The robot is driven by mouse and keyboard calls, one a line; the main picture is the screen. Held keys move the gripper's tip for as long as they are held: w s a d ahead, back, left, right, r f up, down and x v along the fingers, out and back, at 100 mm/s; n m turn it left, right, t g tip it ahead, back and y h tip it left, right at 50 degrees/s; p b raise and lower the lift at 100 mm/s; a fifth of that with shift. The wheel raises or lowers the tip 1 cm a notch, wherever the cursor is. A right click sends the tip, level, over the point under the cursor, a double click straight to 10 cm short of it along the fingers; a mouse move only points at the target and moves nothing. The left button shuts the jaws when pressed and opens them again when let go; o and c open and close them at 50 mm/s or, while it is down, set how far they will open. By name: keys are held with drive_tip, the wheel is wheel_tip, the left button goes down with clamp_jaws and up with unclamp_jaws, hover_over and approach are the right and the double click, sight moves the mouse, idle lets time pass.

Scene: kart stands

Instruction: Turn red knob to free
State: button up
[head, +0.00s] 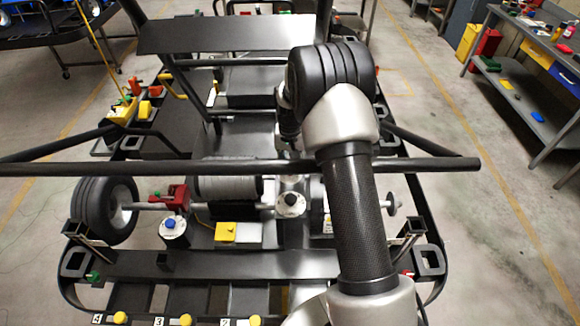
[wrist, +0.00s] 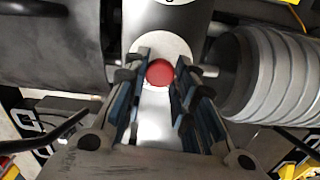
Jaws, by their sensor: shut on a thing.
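The round red knob (wrist: 160,73) shows in the wrist view, in front of a pale round plate (wrist: 150,47) on a silver housing. My gripper (wrist: 160,79) has one finger on each side of the knob and is shut on it. The finger pads hide the knob's sides. No marking for free can be read around it. In the head view my arm covers this area, and neither the knob nor my fingertips can be made out.
A ribbed grey cylinder (wrist: 262,75) lies close to the right finger in the wrist view. In the head view a dark bar (head: 230,167) crosses the kart, near my arm. A workbench (head: 528,60) stands at the right, with clear floor before it.

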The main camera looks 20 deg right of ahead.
drive_tip(key=shift+m, duration=0.6)
drive_tip(key=o, duration=1.1)
wheel_tip(320, 180, up, 8)
drive_tip(key=shift+f, duration=0.2)
idle(0.3)
